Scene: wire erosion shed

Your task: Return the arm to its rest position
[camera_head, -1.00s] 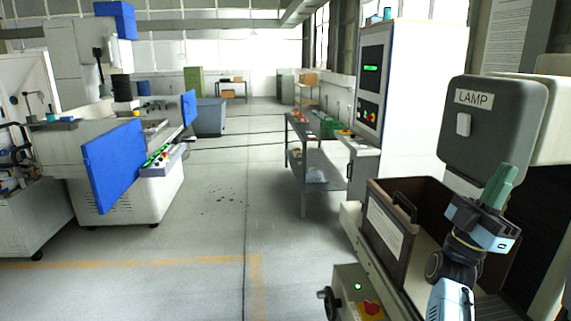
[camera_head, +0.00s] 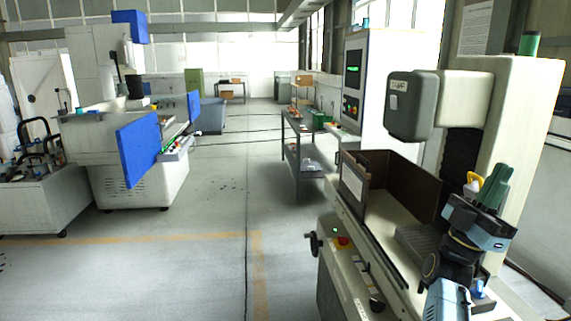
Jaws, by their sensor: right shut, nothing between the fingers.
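My right gripper (camera_head: 494,188) is at the lower right, with its green fingers pointing up and closed together, nothing held. My right arm comes up from the bottom edge below it. The gripper shows in front of the pale machine column, over the right end of the machine's open tray (camera_head: 388,208). I cannot tell how far it is from the machine. My left gripper is not in view.
The machine's grey lamp head (camera_head: 409,105) overhangs the tray. A control panel with a red button (camera_head: 342,242) and handwheel is at its front. A grey shelf table (camera_head: 303,150) stands behind. Blue-panelled machines (camera_head: 138,150) stand left. The middle floor is clear.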

